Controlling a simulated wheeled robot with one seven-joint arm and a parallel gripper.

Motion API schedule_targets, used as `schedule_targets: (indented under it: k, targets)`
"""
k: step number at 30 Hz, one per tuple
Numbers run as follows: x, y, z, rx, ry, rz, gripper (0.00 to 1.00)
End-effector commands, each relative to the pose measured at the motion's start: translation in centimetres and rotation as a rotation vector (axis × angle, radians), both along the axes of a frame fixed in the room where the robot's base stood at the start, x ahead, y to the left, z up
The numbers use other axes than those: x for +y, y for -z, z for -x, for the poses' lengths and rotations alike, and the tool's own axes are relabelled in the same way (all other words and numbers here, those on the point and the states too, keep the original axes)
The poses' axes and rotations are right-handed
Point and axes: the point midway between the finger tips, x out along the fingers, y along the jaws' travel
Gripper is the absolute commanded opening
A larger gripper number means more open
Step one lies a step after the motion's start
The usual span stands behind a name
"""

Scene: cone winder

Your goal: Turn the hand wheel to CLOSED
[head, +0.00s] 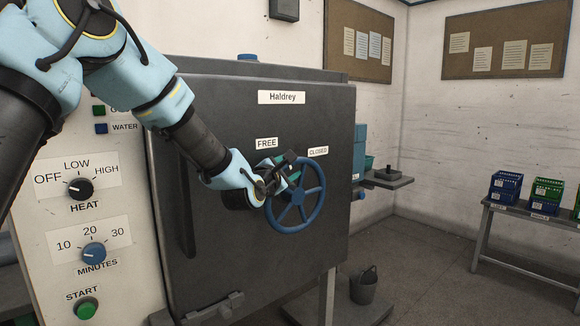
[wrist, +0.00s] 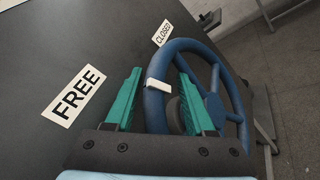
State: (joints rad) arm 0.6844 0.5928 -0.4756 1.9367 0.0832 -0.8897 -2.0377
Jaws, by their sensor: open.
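The blue hand wheel (head: 299,197) is mounted on the dark door of the Haldrey machine. Its spokes and rim also show in the wrist view (wrist: 212,100). A white mark (wrist: 157,86) sits on the rim, between the FREE label (wrist: 74,96) and the CLOSED label (wrist: 162,33). In the head view the FREE label (head: 266,143) is up left of the wheel and the CLOSED label (head: 318,152) up right. My gripper (head: 290,164) is at the wheel's upper left. Its green fingers (wrist: 160,92) are open, one on each side of the rim near the white mark. Contact cannot be told.
The control panel (head: 115,215) with heat and minutes knobs stands left of the door. A grey shelf (head: 388,180) juts out at the right. A table with crates (head: 505,187) is at far right.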

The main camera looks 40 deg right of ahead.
Motion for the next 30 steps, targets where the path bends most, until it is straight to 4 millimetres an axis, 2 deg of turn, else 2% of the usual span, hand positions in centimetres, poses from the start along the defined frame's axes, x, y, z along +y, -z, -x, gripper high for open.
schedule_targets:
  k: [2,17,30]
  targets:
    - [0.02,0.0,0.01,0.0,0.0,0.0,0.55]
    - [0.03,-0.02,0.02,0.0,0.0,0.0,0.0]
    - [0.03,0.0,0.04,0.0,0.0,0.0,0.0]
